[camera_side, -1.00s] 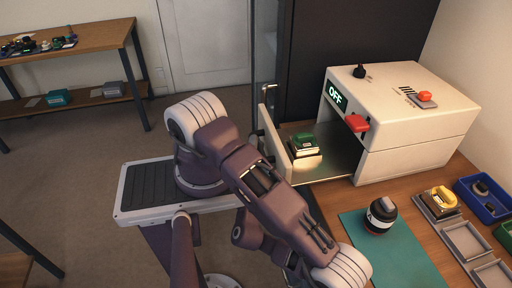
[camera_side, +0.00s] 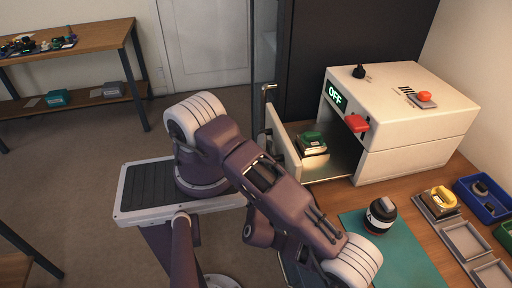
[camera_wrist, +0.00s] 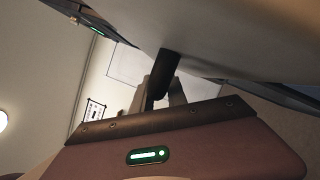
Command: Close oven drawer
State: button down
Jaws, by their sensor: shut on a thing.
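The white oven (camera_side: 415,135) stands on the bench at the right, with a green OFF display. Its drawer (camera_side: 283,152) is pulled out to the left, with bare tray showing between the drawer front and the oven. A green-topped block (camera_side: 313,140) sits in the drawer. The dark drawer handle (camera_side: 268,92) shows in part at the outer face of the drawer front. In the wrist view my gripper (camera_wrist: 160,92) is shut on the dark handle (camera_wrist: 164,72), with the pale drawer front above. In the side view my gripper is hidden by my arm and the drawer front.
A black and white lens (camera_side: 380,214) stands on the teal mat (camera_side: 405,262). Grey trays (camera_side: 466,240), one with a yellow-topped block (camera_side: 441,196), and a blue bin (camera_side: 490,212) lie to the right. A red lever (camera_side: 356,123) sticks out of the oven front.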

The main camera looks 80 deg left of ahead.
aim_at(289, 165)
jog(key=w, duration=0.7)
jog(key=c, duration=1.6)
grip_release()
jog(key=v, duration=0.7)
jog(key=shift+d, duration=0.1)
